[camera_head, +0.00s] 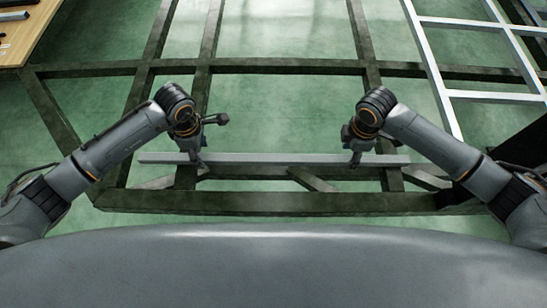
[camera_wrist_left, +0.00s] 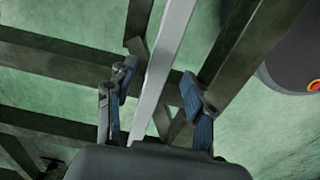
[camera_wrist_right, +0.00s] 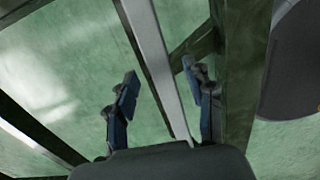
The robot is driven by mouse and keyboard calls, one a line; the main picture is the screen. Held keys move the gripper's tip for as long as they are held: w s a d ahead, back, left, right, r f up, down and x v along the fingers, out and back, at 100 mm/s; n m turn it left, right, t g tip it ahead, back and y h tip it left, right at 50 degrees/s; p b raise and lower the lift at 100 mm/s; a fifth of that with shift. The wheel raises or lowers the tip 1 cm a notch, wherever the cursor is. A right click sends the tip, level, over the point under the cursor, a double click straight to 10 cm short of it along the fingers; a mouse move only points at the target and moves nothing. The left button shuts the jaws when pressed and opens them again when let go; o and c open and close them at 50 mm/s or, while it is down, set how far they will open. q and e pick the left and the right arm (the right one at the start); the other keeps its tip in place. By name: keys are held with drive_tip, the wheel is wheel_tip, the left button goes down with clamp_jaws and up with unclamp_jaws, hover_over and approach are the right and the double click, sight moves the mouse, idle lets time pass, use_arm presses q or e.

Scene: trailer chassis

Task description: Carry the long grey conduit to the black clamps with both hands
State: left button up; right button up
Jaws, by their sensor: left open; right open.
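The long grey conduit (camera_head: 275,159) lies level across the dark frame in the head view, running left to right. My left gripper (camera_head: 196,161) is over its left part, and my right gripper (camera_head: 355,158) is over its right part. In the left wrist view the conduit (camera_wrist_left: 165,65) passes between the open blue-padded fingers (camera_wrist_left: 155,95). In the right wrist view the conduit (camera_wrist_right: 155,65) also runs between the open fingers (camera_wrist_right: 160,92). I cannot tell whether any finger touches it. I cannot make out the black clamps for certain.
The dark chassis frame (camera_head: 270,66) has beams and diagonal braces over a green floor. A pale ladder-like frame (camera_head: 480,60) stands at the upper right. A wooden table (camera_head: 28,35) with items is at the upper left. My grey base fills the front.

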use_arm(q)
drive_tip(key=shift+f, duration=1.05)
use_arm(e)
drive_tip(key=shift+f, duration=1.05)
use_arm(q)
clamp_jaws()
use_arm(e)
clamp_jaws()
